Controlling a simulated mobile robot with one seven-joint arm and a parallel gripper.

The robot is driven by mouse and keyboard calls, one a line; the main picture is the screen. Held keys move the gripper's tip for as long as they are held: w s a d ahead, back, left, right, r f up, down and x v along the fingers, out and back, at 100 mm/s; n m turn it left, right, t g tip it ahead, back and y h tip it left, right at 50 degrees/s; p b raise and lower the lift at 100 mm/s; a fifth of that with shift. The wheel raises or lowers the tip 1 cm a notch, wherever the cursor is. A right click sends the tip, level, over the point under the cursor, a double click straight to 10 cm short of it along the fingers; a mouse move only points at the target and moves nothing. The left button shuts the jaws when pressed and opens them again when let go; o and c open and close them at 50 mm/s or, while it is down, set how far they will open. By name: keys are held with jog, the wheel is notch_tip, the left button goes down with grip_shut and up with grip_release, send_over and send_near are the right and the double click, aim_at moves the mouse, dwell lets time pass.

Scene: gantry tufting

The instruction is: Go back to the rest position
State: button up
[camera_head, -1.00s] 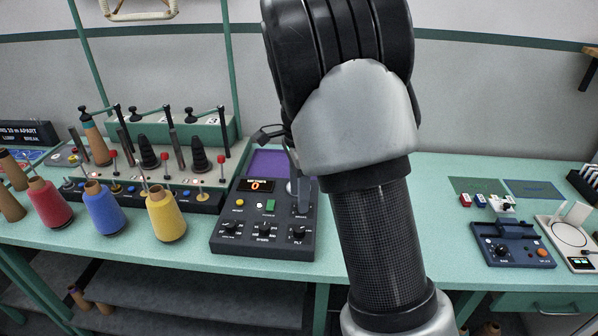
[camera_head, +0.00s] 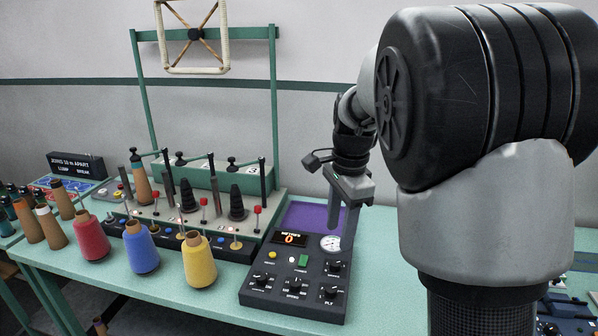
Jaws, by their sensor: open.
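My gripper (camera_head: 341,228) is in the middle of the head view, pointing down. Its fingers are apart and I see nothing between them. It hangs in front of or over the right part of the dark control box (camera_head: 258,284), near the round white dial (camera_head: 331,242). I cannot tell how high above the box the fingertips are. My own arm fills the right side of the view and hides the bench behind it.
Red (camera_head: 91,237), blue (camera_head: 141,248) and yellow (camera_head: 199,261) yarn cones stand along the bench front, left of the box. Behind them is a creel machine (camera_head: 185,225) with upright posts. A green frame (camera_head: 274,110) rises behind it. The bench front (camera_head: 200,305) is clear.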

jog(key=s+r+n+t+p, duration=0.1)
jog(key=s+r+n+t, duration=0.1)
jog(key=s+r+n, duration=0.2)
jog(key=s+r+n+t, duration=0.3)
jog(key=s+n, duration=0.8)
jog(key=s, duration=0.7)
jog(key=shift+s+r+p, duration=0.35)
jog(key=shift+r+p, duration=0.05)
jog(key=shift+r, duration=0.15)
